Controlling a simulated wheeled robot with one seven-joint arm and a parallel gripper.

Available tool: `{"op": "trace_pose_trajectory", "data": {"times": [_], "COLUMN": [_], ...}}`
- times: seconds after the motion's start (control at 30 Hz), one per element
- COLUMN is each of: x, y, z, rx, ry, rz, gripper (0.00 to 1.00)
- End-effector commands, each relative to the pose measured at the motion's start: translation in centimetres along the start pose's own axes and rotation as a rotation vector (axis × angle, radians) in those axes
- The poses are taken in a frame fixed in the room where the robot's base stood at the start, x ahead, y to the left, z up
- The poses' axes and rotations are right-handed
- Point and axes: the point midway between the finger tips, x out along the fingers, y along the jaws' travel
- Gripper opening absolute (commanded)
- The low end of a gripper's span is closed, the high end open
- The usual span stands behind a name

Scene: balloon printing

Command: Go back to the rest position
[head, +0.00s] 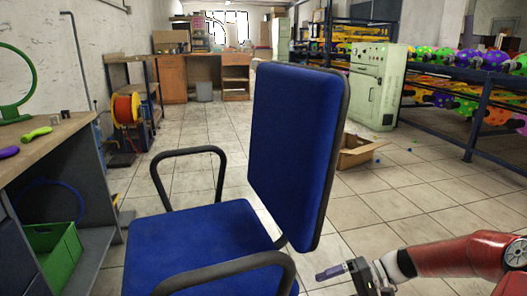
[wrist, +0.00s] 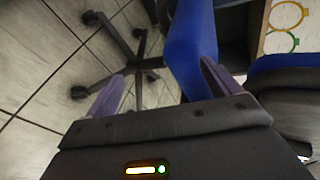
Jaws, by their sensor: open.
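My gripper (head: 343,273) is low at the right in the head view, to the right of the blue chair (head: 292,140) and just above the tiled floor in the picture. My red arm reaches in from the right edge. In the wrist view, the two purple fingers of my gripper (wrist: 160,88) are apart with nothing between them. The chair's wheeled base (wrist: 138,60) and blue back (wrist: 190,45) show beyond the fingers. I cannot tell how near the fingers are to the chair.
A workbench (head: 60,150) with green and purple items stands at the left. A cardboard box (head: 357,152) lies on the floor behind the chair. A pale green cabinet (head: 377,85) and racks of colourful balloons (head: 480,62) stand at the right.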

Motion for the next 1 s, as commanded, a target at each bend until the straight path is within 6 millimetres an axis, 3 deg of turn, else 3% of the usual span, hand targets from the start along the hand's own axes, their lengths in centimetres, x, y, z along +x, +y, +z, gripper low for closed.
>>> {"op": "trace_pose_trajectory", "data": {"times": [0.2,0.37,0.7,1.0], "x": [1.3,1.0,-1.7,-4.5], "y": [-3.0,-5.8,-13.2,-18.6], "z": [3.4,6.6,13.8,20.3], "rx": [0.014,0.004,-0.116,-0.280], "ry": [-0.068,-0.065,0.132,0.414], "rz": [0.315,0.587,1.020,1.149], "gripper": [0.89,0.89,0.89,0.89]}}
